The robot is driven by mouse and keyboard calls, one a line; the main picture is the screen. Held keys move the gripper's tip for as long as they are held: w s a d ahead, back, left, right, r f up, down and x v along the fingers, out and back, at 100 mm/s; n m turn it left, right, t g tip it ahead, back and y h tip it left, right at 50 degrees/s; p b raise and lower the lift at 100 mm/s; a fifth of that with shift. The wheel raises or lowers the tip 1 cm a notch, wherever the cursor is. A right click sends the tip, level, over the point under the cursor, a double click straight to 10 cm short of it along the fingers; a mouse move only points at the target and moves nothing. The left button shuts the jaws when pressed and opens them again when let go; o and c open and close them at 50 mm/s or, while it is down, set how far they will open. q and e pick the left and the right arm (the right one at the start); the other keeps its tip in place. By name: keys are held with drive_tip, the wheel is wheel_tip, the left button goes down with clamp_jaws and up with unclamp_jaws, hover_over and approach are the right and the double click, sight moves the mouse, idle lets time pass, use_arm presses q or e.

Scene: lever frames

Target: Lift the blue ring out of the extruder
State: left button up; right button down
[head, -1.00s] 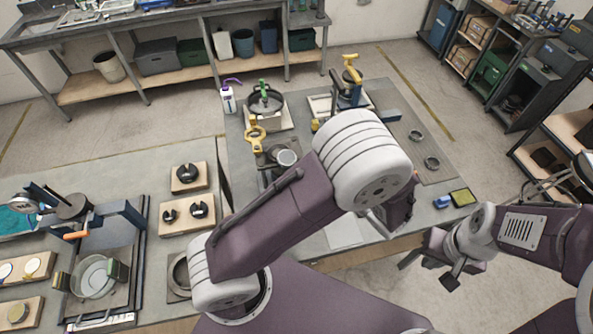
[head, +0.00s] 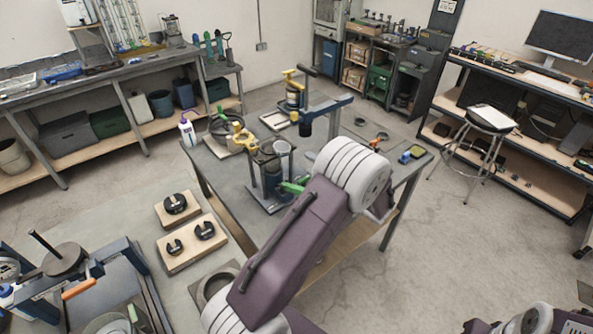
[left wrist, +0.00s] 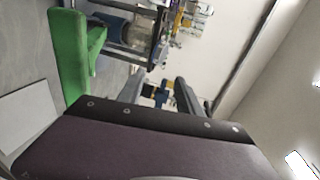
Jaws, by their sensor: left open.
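A framed device (head: 270,172) with a pale cylinder on top stands on the far table; I take it as the extruder. Dark blue shows inside its frame, but I cannot make out a separate ring. A green handle (head: 293,187) sticks out at its lower right; a large green bar (left wrist: 80,55) shows in the left wrist view. My left gripper (left wrist: 160,90) is open, with dark fingers apart. Nothing is clearly held between them. In the head view my left arm's white joint largely hides it. My right gripper is not in view.
A blue-armed lever stand (head: 306,120) is behind the device. A wooden block with black knobs (head: 190,243) is on the near bench. A stool (head: 490,118) stands at the right.

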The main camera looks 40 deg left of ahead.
sight(286, 153)
use_arm(q)
drive_tip(key=shift+g, duration=0.5)
drive_tip(key=x, duration=0.6)
drive_tip(key=f+p+x, duration=0.1)
drive_tip(key=x, duration=0.2)
drive_tip(key=shift+a, duration=0.25)
drive_tip(key=b+x, duration=0.2)
drive_tip(key=shift+a+f, duration=0.1)
drive_tip(key=shift+a, duration=0.3)
drive_tip(key=shift+w+a, duration=0.1)
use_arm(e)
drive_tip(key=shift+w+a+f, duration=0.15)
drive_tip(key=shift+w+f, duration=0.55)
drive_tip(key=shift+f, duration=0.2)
use_arm(q)
clamp_jaws()
